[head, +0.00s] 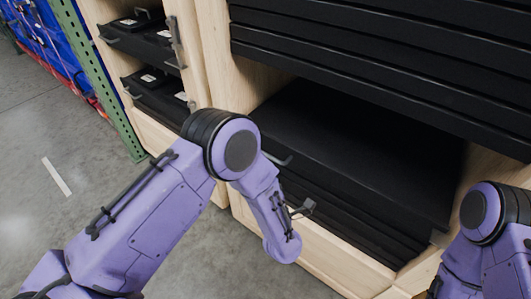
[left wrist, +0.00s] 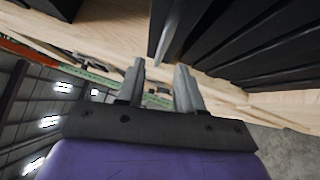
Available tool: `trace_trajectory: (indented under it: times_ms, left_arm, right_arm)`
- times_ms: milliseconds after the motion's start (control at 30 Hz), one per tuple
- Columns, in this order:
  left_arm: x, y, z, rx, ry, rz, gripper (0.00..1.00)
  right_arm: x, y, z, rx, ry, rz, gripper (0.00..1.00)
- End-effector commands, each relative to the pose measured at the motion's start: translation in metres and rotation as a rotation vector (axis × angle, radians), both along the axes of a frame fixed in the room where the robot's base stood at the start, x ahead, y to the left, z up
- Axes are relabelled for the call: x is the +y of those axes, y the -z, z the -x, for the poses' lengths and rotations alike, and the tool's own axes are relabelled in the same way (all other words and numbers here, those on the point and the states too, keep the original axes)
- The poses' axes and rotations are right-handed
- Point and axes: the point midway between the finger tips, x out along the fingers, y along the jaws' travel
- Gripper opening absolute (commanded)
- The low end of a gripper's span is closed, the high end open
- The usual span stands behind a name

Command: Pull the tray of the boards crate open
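The wooden crate (head: 300,247) in front of me holds black flat boards or trays. A wide black tray surface (head: 370,150) lies in its lower opening, with several black layers under its front edge. A grey handle-like bar (head: 278,160) shows just past my left arm, partly hidden by it. My left arm crosses in front of the crate, and its gripper cannot be made out in the head view. In the left wrist view my left gripper (left wrist: 160,88) has its two fingers apart, with nothing seen between them. Dark slats (left wrist: 250,50) lie beyond the fingers. My right gripper is out of view.
More black layers (head: 380,60) fill the crate above the opening. A second wooden cabinet (head: 200,60) with black trays and grey handles stands at the left. A green rack post (head: 105,80) is beside it. The grey floor (head: 50,130) at the left is clear.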

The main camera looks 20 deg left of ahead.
Motion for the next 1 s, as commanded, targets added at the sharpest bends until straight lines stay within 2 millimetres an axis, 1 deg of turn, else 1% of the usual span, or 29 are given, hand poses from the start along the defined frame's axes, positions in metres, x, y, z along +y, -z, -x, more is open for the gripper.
trace_trajectory:
  times_ms: [33,100,200,300,433,667,700,767,800,867,900,1000]
  left_arm:
    - [0.007,-0.004,-0.011,-0.001,-0.007,0.002,0.36]
    - [0.014,-0.006,-0.025,0.001,-0.005,0.0,0.36]
    - [0.024,-0.008,-0.043,0.002,-0.006,-0.002,0.36]
    - [0.029,-0.009,-0.055,0.004,-0.003,-0.002,0.36]
    - [0.032,-0.009,-0.063,0.004,-0.002,-0.004,0.36]
    - [0.032,-0.009,-0.064,0.005,-0.001,-0.005,0.36]
    - [0.032,-0.009,-0.064,0.005,-0.001,-0.005,0.23]
    - [0.032,-0.009,-0.064,0.005,-0.001,-0.005,0.04]
    - [0.032,-0.009,-0.064,0.005,-0.001,-0.005,0.0]
    - [0.032,-0.009,-0.063,0.006,-0.001,-0.005,0.0]
    - [0.036,-0.009,-0.063,0.006,-0.002,-0.006,0.0]
    - [0.034,-0.009,-0.063,0.005,-0.003,-0.005,0.0]
  right_arm:
    - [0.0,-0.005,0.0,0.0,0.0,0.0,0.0]
    - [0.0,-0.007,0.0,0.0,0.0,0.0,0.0]
    - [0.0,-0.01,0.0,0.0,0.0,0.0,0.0]
    - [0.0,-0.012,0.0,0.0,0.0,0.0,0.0]
    - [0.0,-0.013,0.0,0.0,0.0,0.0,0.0]
    - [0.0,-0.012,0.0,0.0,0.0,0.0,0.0]
    - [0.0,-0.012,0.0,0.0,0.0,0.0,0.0]
    - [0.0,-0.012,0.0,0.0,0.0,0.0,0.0]
    - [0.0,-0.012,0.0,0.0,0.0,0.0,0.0]
    - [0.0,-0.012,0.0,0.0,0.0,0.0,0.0]
    - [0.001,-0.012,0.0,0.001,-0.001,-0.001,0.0]
    - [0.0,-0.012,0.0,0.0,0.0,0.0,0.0]
